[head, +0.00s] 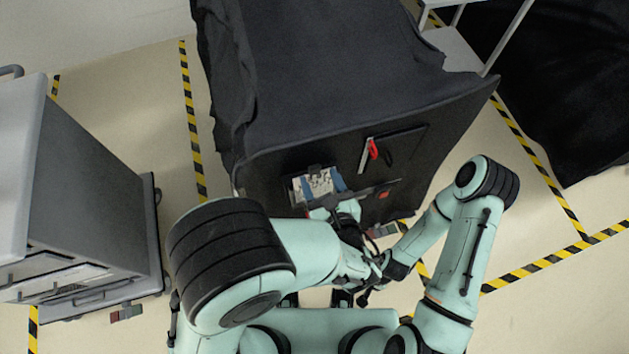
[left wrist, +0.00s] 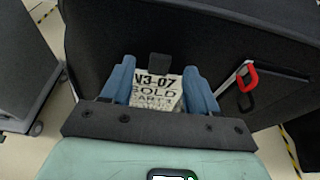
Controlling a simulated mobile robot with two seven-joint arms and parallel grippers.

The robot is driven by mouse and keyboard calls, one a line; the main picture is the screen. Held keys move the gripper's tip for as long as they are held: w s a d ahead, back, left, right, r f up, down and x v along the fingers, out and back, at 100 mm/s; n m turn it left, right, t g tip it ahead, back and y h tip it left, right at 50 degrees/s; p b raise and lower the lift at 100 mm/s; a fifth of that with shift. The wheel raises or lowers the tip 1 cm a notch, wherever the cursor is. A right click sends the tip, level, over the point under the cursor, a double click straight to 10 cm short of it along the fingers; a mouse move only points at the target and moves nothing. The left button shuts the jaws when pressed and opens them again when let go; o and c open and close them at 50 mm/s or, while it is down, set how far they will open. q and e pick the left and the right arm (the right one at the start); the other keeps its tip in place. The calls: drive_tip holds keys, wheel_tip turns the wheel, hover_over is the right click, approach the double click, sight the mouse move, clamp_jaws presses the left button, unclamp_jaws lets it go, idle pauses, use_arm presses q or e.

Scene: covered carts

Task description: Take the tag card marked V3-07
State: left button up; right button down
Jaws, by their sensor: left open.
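The white tag card (head: 314,184) hangs on the front face of a black-covered cart (head: 270,165). In the left wrist view the card (left wrist: 157,98) shows bold black print that reads like V3-07, with smaller lines below; its first character is partly hidden at the left finger. A dark clip (left wrist: 159,66) sits at its top. My left gripper (left wrist: 159,74) is open, with one blue finger on each side of the card. Contact cannot be made out. In the head view the left gripper (head: 322,190) is at the card. My right gripper (head: 370,283) is low near my body, its jaws unclear.
A red hook-like item (head: 374,149) with a pale strip hangs to the right of the card, beside a dark panel (head: 405,147). A grey drawer cart (head: 85,190) stands at the left. Another black-covered thing (head: 560,90) is at the right. Floor with striped tape lies between.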

sight(315, 170)
use_arm(q)
drive_tip(key=x, duration=0.5)
drive_tip(key=shift+w, duration=0.1)
clamp_jaws()
